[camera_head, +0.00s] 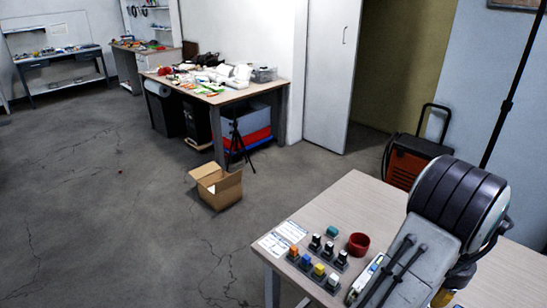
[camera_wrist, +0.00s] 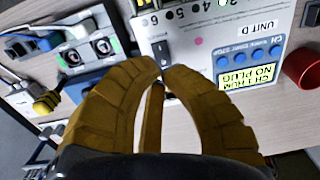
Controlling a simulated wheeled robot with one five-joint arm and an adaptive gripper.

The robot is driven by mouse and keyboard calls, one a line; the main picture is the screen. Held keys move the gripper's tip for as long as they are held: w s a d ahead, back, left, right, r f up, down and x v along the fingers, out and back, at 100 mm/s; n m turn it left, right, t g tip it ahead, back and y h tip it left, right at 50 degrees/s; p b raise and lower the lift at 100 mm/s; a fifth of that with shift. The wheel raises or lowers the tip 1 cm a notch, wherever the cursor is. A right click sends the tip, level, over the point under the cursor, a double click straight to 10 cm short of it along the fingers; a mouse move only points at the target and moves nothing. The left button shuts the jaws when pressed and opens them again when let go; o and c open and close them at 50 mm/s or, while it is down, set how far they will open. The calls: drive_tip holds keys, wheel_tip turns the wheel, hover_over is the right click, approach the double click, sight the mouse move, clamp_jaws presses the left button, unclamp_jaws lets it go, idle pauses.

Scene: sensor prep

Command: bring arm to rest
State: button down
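My gripper (camera_wrist: 162,74) shows in the wrist view with two curved yellow-brown fingers. Their tips come together, and I see no object held between them. The tips are in front of a light grey panel unit (camera_wrist: 210,90) marked "UNIT D", with blue knobs and a yellow display reading "CH 1 HUM NO PLUG". In the head view my arm stands over the right side of the near table (camera_head: 340,195). It hides most of the gripper and part of the panel unit (camera_head: 365,280).
Small coloured-top blocks (camera_head: 318,272) stand in rows beside papers (camera_head: 283,237). A red cup (camera_head: 358,244) stands near my arm and in the wrist view (camera_wrist: 304,69). A blue-grey device with sockets (camera_wrist: 97,50) lies left of the panel. A cardboard box (camera_head: 216,187) is on the floor.

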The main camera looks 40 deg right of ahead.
drive_tip(key=shift+a+m, duration=0.3)
drive_tip(key=shift+y, duration=0.8)
drive_tip(key=a, duration=0.1)
drive_tip(key=a+f, duration=0.1)
drive_tip(key=a, duration=0.2)
drive_tip(key=shift+w+a+f, duration=0.2)
drive_tip(key=shift+a+f, duration=0.05)
drive_tip(key=shift+f, duration=0.15)
drive_tip(key=w+a+r+n+t, duration=0.1)
drive_tip(key=w+a+r+n, duration=0.4)
drive_tip(key=a, duration=0.6)
drive_tip(key=w+a+r+n+t+h, duration=0.1)
drive_tip(key=w+a+r+n, duration=0.4)
drive_tip(key=a, duration=0.7)
drive_tip(key=w+a+r+n+t, duration=0.1)
drive_tip(key=w+a+r+n, duration=0.4)
drive_tip(key=w+a, duration=0.5)
drive_tip(key=shift+w+a+r+n+t+h, duration=0.15)
drive_tip(key=shift+w+a+n+t+h, duration=0.2)
drive_tip(key=shift+a+n, duration=0.75)
